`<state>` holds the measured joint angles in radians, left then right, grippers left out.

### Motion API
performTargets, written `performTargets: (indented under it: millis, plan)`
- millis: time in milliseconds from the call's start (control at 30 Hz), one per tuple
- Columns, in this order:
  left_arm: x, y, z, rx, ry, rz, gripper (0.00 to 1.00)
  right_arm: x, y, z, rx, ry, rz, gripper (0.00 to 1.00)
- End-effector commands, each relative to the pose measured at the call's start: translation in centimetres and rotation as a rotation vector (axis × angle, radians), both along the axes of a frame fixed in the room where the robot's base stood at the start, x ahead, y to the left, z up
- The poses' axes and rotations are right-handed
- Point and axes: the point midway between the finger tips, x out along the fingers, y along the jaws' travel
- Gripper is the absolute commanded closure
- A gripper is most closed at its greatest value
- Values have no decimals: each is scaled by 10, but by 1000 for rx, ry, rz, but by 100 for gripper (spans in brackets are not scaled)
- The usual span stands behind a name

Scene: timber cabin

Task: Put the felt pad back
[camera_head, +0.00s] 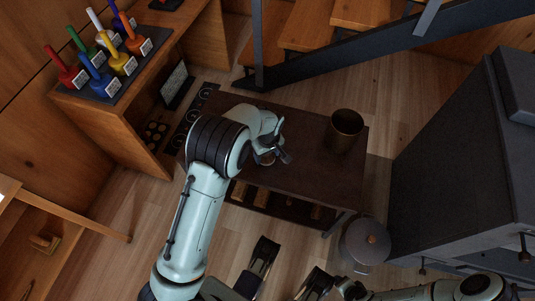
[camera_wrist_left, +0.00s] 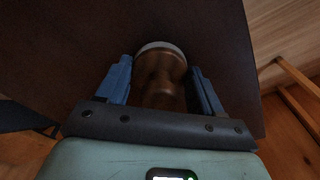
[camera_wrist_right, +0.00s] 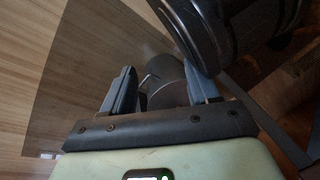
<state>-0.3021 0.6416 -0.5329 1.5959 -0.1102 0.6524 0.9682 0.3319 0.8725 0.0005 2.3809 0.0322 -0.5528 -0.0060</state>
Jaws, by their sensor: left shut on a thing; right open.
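My left gripper (camera_head: 276,154) is over the dark low table (camera_head: 305,180) left of a brown metal cup. In the left wrist view its fingers (camera_wrist_left: 161,72) are shut on a brown, waisted, wood-like piece (camera_wrist_left: 160,85) with a pale rim at its far end. In the head view the hand mostly hides this piece. I cannot make out the felt pad for certain; whether the pale rim is felt I cannot tell. In the right wrist view my right gripper (camera_wrist_right: 160,75) is open, with no thing clearly held between its fingers.
The brown cup (camera_head: 346,130) stands at the table's right end. A lidded grey pot (camera_head: 365,241) stands on the floor near a dark stove (camera_head: 465,160). Several coloured handled stamps stand on a dark mat (camera_head: 120,75) on the left bench. Stairs (camera_head: 300,25) rise behind.

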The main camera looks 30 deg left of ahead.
Motion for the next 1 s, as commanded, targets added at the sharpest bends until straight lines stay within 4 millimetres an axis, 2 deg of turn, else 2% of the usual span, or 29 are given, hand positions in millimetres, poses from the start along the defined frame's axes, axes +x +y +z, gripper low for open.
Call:
performTargets:
  millis: [233,267,300,333,700,867,1000]
  plan:
    - [0,0,-1,1,1,0,67,0,0,1,0,-1,0,40]
    - [0,0,-1,1,1,0,27,0,0,1,0,0,0,40]
    - [0,0,0,1,1,0,14,0,0,1,0,-1,0,40]
    - [0,0,0,1,1,0,8,0,0,1,0,-1,0,40]
    - [0,0,6,0,-1,-1,8,3,0,4,-1,-10,0,40]
    - [0,-2,32,0,-4,-1,8,18,2,20,-4,-60,2,40]
    - [-1,-4,65,0,-4,0,8,29,6,37,-2,-103,8,40]
